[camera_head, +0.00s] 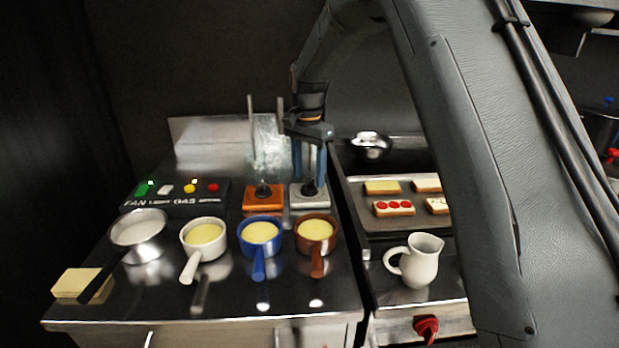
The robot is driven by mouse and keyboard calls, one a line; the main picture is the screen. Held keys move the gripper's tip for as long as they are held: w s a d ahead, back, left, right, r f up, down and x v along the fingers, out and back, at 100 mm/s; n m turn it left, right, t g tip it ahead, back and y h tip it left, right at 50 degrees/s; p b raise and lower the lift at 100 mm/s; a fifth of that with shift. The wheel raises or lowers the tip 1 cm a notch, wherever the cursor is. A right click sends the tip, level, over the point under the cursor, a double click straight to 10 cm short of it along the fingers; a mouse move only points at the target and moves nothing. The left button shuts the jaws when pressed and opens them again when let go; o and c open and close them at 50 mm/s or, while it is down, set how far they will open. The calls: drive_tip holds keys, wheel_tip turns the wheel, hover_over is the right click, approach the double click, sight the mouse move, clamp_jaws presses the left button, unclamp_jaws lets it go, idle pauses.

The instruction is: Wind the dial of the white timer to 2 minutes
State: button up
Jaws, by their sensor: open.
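The white timer (298,203) is a small pale grey-white box with a dark dial (310,188) on its top face. It stands at the back of the steel counter, right of an orange timer (264,203). My gripper (309,174) points straight down above the white timer, its two fingers apart on either side of the dial. It holds nothing that I can see. Whether the fingertips touch the dial I cannot tell. The dial's marks and setting are too small to read.
White, blue (261,233) and brown (316,233) pans stand in front of the timers. A control box (176,197) with coloured buttons is at left. A tray (390,221) of toasts and a white jug (416,262) are at right. A steel backsplash (205,140) rises behind.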

sight(309, 182)
drive_tip(key=shift+f, duration=1.3)
drive_tip(key=c, duration=1)
drive_tip(key=shift+n, duration=0.9)
drive_tip(key=o, duration=1)
drive_tip(key=shift+r+b, duration=0.75)
drive_tip(key=shift+r, duration=3.2)
